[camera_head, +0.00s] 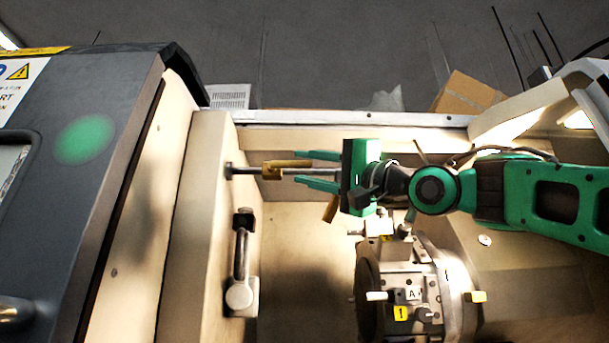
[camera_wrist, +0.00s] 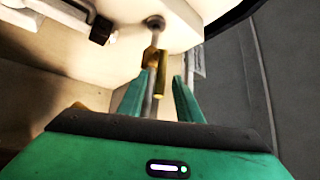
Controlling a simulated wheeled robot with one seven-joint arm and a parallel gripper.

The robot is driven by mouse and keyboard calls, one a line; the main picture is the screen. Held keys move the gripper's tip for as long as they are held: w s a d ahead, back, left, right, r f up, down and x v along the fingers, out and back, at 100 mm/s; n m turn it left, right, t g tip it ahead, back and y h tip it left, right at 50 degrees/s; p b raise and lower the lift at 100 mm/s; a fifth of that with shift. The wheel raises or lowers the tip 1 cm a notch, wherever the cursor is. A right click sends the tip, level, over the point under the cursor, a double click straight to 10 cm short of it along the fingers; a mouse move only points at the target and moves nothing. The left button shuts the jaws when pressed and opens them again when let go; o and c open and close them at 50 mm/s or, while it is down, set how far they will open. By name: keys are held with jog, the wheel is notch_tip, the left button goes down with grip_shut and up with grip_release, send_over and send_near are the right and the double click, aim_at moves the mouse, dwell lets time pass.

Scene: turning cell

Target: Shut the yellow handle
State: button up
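The yellow handle (camera_head: 290,163) sits on a small brass valve (camera_head: 270,172) on a thin metal pipe that comes out of the cream wall. The handle lies roughly along the pipe. In the wrist view the handle (camera_wrist: 160,78) shows just ahead of and between my fingertips. My gripper (camera_head: 297,168) points left at the valve, its two green fingers spread apart on either side of the pipe; it also shows in the wrist view (camera_wrist: 162,78). I see a gap between the handle and each finger. I cannot tell whether the fingers touch anything.
A vertical door handle (camera_head: 240,265) stands on the cream panel below the valve. A round chuck-like fixture (camera_head: 410,295) with labelled blocks is below my arm. A dark control panel (camera_head: 85,180) is at left. A cardboard box (camera_head: 466,93) lies beyond the back edge.

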jog(key=shift+x, duration=0.85)
